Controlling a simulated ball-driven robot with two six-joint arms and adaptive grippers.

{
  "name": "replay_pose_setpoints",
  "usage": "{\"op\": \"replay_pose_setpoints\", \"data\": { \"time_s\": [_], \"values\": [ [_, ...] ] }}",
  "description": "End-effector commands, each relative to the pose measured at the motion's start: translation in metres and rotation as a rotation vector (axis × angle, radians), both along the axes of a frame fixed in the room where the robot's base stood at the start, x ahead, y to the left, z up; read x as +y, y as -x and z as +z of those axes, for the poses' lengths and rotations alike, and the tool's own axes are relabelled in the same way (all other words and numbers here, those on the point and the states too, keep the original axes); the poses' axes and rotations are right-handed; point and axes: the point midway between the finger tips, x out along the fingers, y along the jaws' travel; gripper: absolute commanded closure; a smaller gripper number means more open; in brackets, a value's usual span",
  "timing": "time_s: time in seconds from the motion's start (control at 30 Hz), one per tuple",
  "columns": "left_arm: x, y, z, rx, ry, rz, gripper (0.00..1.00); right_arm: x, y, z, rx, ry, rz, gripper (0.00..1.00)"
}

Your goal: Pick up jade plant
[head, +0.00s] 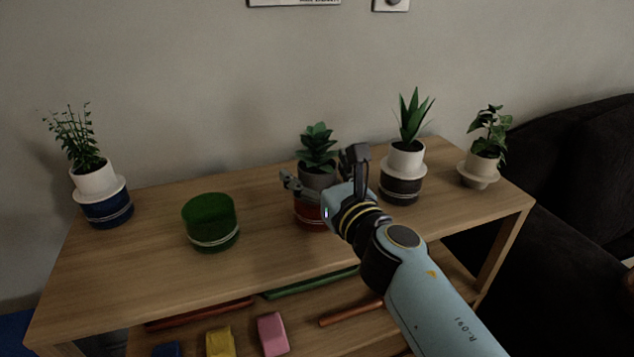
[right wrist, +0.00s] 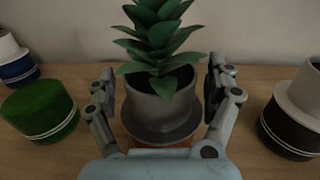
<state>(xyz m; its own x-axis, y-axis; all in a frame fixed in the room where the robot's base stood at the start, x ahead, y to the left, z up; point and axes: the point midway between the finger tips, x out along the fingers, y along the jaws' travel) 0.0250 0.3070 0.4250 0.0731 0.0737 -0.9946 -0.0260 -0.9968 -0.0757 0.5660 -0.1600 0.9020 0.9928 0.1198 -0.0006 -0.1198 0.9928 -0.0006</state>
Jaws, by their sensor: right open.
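The plant that best fits the jade plant has thick green leaves (head: 318,146) and a grey pot with a saucer rim, standing on a red-orange round base (head: 308,212). In the right wrist view the grey pot (right wrist: 160,110) sits in the middle, upright. My right gripper (head: 322,168) is open, with one finger on each side of the pot; it also shows in the right wrist view (right wrist: 161,75). A small gap shows beside the pot on each side, and I see no firm contact. In the head view my gripper hides part of the pot and base. My left gripper is not in view.
On the wooden table (head: 160,270) stand an empty green base (head: 210,222), a fine-leaved plant on a blue base (head: 107,210) at left, a spiky plant on a black base (head: 401,188) close at right, and a leafy white-potted plant (head: 482,168). A dark sofa (head: 580,180) stands at right.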

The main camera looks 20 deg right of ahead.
Motion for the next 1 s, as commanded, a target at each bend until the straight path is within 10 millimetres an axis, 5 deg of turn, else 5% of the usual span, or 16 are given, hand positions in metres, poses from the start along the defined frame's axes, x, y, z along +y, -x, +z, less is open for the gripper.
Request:
{"op": "replay_pose_setpoints", "data": {
  "time_s": [0.2,0.57,1.0],
  "values": [
    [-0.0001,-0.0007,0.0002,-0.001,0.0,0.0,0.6,-0.0001,-0.0012,0.0001,0.0,0.0,0.0,0.13],
    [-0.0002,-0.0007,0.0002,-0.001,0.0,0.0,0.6,0.0,-0.001,0.0,0.0,0.0,0.0,0.57],
    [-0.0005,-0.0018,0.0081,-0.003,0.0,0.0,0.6,0.0001,-0.0012,0.0093,-0.001,0.0,0.0,0.57]
  ]
}}
